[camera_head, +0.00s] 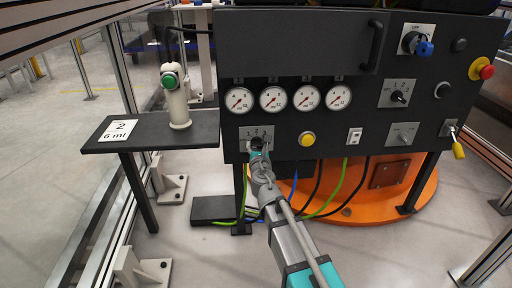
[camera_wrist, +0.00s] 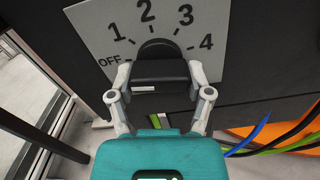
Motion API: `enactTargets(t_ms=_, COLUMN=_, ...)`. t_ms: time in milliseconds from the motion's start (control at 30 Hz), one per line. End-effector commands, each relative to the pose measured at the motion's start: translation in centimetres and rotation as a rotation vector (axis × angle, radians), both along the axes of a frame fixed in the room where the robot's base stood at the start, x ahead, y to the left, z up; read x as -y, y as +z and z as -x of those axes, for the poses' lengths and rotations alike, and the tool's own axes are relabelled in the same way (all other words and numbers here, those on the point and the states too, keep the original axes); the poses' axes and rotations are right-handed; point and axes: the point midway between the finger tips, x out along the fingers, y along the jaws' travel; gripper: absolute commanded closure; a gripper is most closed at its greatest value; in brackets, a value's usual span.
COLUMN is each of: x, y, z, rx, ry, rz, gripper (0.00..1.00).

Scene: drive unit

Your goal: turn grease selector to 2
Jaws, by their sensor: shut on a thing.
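A selector plate (camera_wrist: 190,20) marked OFF, 1, 2, 3, 4 fills the top of the wrist view. Its black knob (camera_wrist: 160,48) stands below the numbers. My gripper (camera_wrist: 160,82) is shut on the knob, one finger on its left side and one on its right. In the head view, my gripper (camera_head: 258,147) is at the selector plate (camera_head: 269,131), low on the left of the black panel and below the gauges. My gripper partly hides the knob there. I cannot clearly tell which mark the knob points to. No name for the selector is readable.
A card (camera_head: 118,130) reading "2" and "6 ml" lies on the side shelf (camera_head: 190,128), by a white post with a green button (camera_head: 169,81). A yellow button (camera_head: 307,139) is right of my gripper. Another selector (camera_head: 398,97) sits further right. Cables (camera_head: 352,185) hang below the panel.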

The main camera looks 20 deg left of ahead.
Motion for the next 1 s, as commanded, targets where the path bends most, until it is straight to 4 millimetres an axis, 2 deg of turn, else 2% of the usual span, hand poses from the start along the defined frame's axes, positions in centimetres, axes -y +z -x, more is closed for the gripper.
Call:
enactTargets(t_ms=33, x=0.0, y=0.0, z=-0.03, rx=0.0, ry=-0.001, rz=0.0, gripper=0.69)
enactTargets(t_ms=100, x=-0.02, y=0.0, z=-0.04, rx=0.0, ry=-0.001, rz=0.0, gripper=0.82)
enactTargets(t_ms=567, x=-0.11, y=0.02, z=0.0, rx=-0.033, ry=0.0, rz=-0.065, gripper=0.82)
enactTargets(t_ms=1000, x=-0.3, y=0.09, z=0.09, rx=-0.179, ry=0.0, rz=-0.351, gripper=0.82)
